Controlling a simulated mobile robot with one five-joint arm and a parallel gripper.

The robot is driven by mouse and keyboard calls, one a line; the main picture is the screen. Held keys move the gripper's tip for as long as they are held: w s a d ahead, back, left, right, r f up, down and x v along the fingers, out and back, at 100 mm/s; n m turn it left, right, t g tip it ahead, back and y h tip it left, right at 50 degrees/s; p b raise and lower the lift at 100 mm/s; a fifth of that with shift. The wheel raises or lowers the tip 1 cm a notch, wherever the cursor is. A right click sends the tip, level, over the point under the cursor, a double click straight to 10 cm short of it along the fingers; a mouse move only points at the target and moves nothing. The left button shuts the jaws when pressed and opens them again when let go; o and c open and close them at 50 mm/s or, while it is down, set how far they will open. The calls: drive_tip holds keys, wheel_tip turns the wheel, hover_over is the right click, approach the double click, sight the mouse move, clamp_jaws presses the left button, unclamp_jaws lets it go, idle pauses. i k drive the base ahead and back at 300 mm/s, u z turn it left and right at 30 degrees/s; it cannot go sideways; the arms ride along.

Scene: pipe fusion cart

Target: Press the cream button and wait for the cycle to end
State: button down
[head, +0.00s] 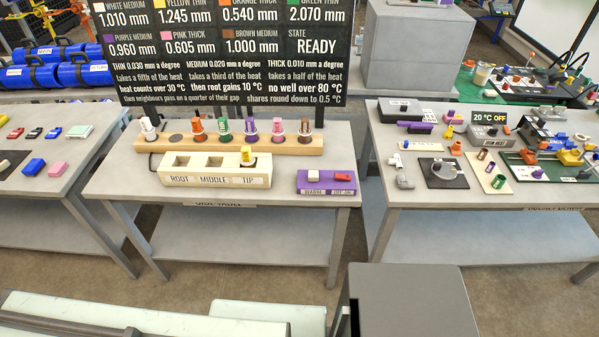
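The cream button (313,177) sits on the left of a purple control box (326,188) at the right front of the middle table. The label below it looks like "WARM". A red button (342,176) is beside it on the same box. The board (240,55) behind the table shows STATE "READY". A cream block (210,171) with wells marked ROOT, MIDDLE and TIP stands left of the box. A yellow piece (248,156) stands at the TIP well; the other two wells look empty. My gripper is not in view.
A wooden rack (230,144) with several coloured pieces stands behind the cream block. The right table (420,205) is crowded with small parts and a "20 °C OFF" display (489,118). The left table (50,190) holds small coloured blocks. Floor shows between the tables.

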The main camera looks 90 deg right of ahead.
sight(313, 175)
drive_tip(key=z, duration=0.05)
drive_tip(key=k, duration=0.95)
